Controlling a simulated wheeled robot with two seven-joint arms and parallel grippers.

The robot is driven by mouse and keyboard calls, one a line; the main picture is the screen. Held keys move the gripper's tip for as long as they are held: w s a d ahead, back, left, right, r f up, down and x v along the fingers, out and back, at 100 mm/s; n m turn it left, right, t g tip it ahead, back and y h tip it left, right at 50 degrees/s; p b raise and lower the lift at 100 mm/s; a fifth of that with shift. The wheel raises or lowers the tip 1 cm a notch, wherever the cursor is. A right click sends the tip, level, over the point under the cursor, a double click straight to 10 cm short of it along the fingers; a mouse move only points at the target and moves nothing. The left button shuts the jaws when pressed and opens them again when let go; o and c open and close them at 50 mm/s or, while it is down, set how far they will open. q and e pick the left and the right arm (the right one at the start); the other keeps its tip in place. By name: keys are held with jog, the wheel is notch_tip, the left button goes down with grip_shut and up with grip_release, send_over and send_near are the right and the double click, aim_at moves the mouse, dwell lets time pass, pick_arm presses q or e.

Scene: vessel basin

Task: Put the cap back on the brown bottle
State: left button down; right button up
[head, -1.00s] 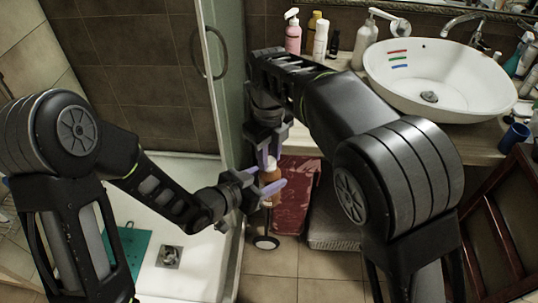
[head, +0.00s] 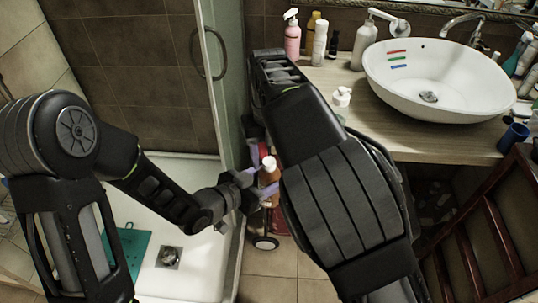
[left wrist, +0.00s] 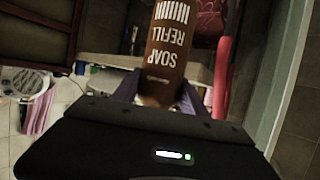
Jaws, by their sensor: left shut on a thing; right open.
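The brown bottle (head: 268,178) stands about upright in my left gripper (head: 256,190), off the floor near the shower edge. The gripper's purple fingers are around its body. A white cap-like top (head: 269,163) shows on the bottle; whether it is fully seated is too small to tell.
A blue cup (head: 513,138) is at the right. A glass shower door (head: 225,80) stands left of the bottle.

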jog(key=shift+r, duration=0.15)
jog(key=shift+r, duration=2.1)
jog(key=shift+c, duration=0.4)
